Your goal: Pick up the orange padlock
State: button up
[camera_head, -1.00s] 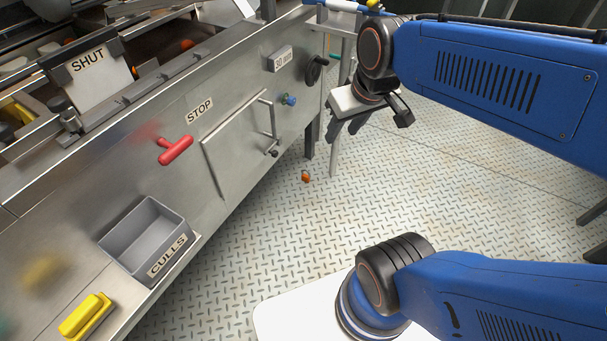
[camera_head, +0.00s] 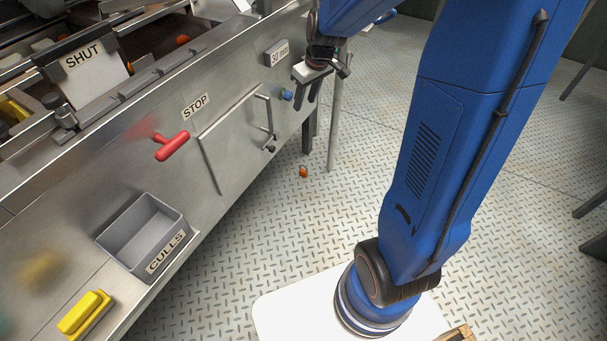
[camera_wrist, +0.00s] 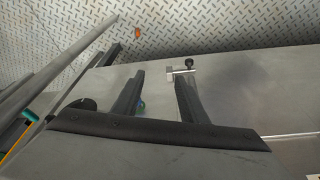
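A small orange object (camera_head: 303,172) lies on the metal floor near the foot of the machine; it is too small to make out a padlock's shape for certain. It also shows in the wrist view (camera_wrist: 137,32), near the top, beyond the fingertips. My gripper (camera_head: 307,93) is in front of the machine's far end, above and well apart from the orange object. In the wrist view my gripper (camera_wrist: 160,76) has its two dark fingers spread, with nothing held between them.
The machine front carries a red handle (camera_head: 172,146), a door with a bar handle (camera_head: 263,115) and a blue knob (camera_head: 287,95) close to my gripper. A grey culls bin (camera_head: 144,237) and a yellow block (camera_head: 84,314) sit on the ledge. A metal leg (camera_head: 334,125) stands beside the orange object. Open floor lies right.

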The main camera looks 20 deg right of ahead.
jog(key=w+d+f, duration=0.2)
jog(key=w+f, duration=0.5)
jog(key=f, duration=0.2)
jog(key=n+g, duration=0.2)
jog(key=n, duration=0.1)
send_over(304, 171)
jog(key=s+d, duration=0.2)
notch_tip(304, 171, down, 36)
jog(key=r, duration=0.1)
jog(key=f, duration=0.4)
jog(key=a+f, duration=0.1)
jog(key=f, duration=0.3)
jog(key=w+f, duration=0.1)
jog(key=f, duration=0.3)
jog(key=shift+a+f, duration=0.3)
jog(key=shift+w+a+f, duration=0.1)
jog(key=shift+w+f, duration=0.1)
jog(key=shift+f, duration=0.7)
jog(key=shift+w+a+f, duration=0.1)
jog(key=shift+w+f, duration=0.1)
jog(key=shift+f, duration=0.7)
jog(key=shift+w+a+f, duration=0.1)
jog(key=shift+w+f, duration=0.1)
jog(key=shift+f, duration=0.7)
jog(key=shift+c, duration=0.6)
grip_shut()
